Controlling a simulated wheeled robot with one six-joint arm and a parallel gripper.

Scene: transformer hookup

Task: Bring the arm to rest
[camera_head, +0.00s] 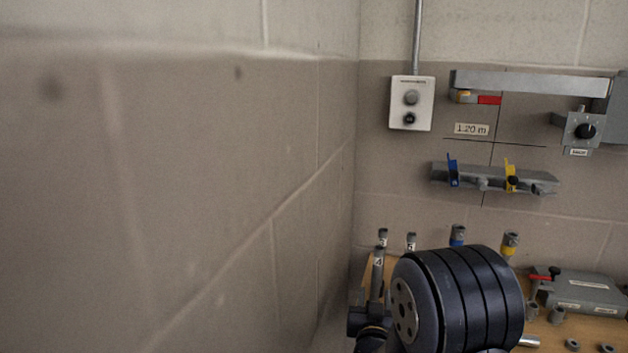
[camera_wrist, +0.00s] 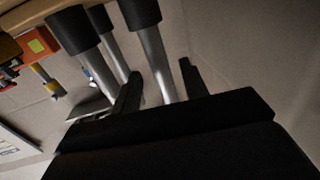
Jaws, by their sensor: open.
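My gripper (camera_wrist: 160,74) shows in the wrist view as two dark fingers standing apart, open. A metal tube with a black end (camera_wrist: 158,60) shows in the gap between the fingers; I cannot tell how far beyond them it is. Nothing is seen clamped. In the head view my dark, ribbed arm link fills the lower middle, in front of the wooden bench (camera_head: 372,270). My fingers cannot be made out there.
Two more black-ended metal tubes (camera_wrist: 92,60) are left of the fingers. A bare wall (camera_head: 200,180) stands close on the left. Several posts (camera_head: 458,235) and a grey box (camera_head: 585,292) stand on the bench. A shelf with blue and yellow clips (camera_head: 490,178) hangs above.

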